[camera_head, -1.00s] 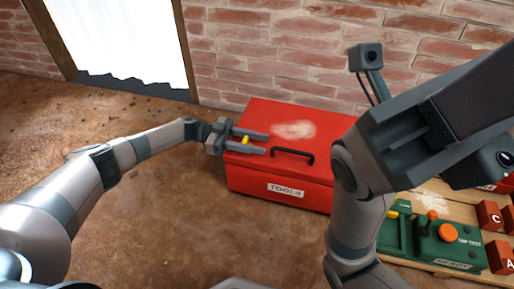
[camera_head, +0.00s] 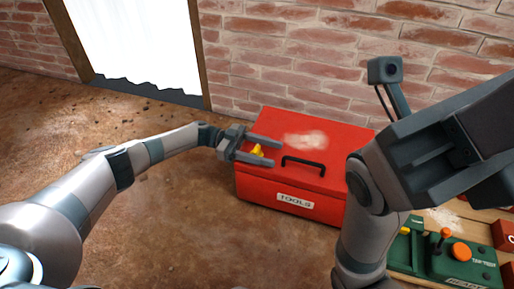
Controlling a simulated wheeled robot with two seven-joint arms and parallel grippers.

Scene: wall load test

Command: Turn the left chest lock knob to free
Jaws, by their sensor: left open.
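The red chest (camera_head: 262,190) stands against the brick wall, with a black handle (camera_head: 304,162) and a "TOOLS" label on its front. A small yellow knob (camera_head: 257,151) shows at the left part of its lid. My left gripper (camera_head: 277,152) reaches in from the left over the lid. Its jaws are open, one finger on each side of the knob, and I see a gap around the knob. Whether a finger touches it is too small to tell.
A green panel (camera_head: 418,260) with an orange button (camera_head: 461,251) and a lever sits on a wooden board at the lower right, with red blocks (camera_head: 506,234) beside it. A bright doorway is at the upper left. The brown floor left of the chest is clear.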

